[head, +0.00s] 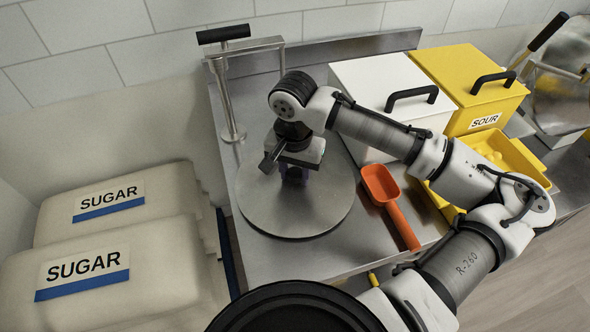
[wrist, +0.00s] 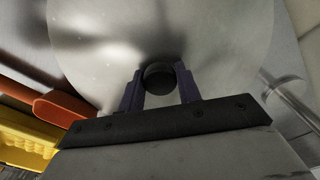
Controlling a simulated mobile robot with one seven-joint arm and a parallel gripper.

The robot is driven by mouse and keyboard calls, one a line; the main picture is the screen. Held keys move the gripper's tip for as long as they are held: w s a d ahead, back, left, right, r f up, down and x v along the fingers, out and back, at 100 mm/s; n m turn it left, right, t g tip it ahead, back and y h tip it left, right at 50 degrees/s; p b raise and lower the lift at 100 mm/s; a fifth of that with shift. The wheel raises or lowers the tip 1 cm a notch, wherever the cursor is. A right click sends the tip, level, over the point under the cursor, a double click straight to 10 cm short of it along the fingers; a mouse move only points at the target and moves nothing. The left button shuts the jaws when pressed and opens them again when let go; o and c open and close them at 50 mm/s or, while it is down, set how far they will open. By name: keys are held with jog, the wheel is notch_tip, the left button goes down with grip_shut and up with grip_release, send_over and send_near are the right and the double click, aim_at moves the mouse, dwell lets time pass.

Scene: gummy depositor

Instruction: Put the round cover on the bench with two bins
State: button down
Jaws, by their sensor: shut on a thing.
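The round cover (head: 318,211) is a flat grey metal disc with a dark knob. In the head view it is over the left part of the steel bench (head: 285,262), and I cannot tell whether it rests on the bench or is just above it. My gripper (head: 293,172) is over the middle of the cover and hides its knob there. In the wrist view my gripper's two fingers (wrist: 160,92) are shut on the black knob (wrist: 159,76) of the cover. The two bins, one white (head: 375,85) and one yellow (head: 455,75), stand at the bench's back right.
An orange scoop (head: 390,200) lies just right of the cover. A yellow tray (head: 520,160) stands in front of the yellow bin. A metal stand with a black handle (head: 228,100) rises at the back left. Sugar sacks (head: 110,265) are stacked left of the bench.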

aim_at(294, 173)
jog(key=c, duration=1)
grip_release()
jog(key=shift+o, duration=0.2)
jog(key=shift+r, duration=0.1)
notch_tip(294, 173, up, 12)
jog(key=b, duration=0.2)
jog(key=shift+s, duration=0.1)
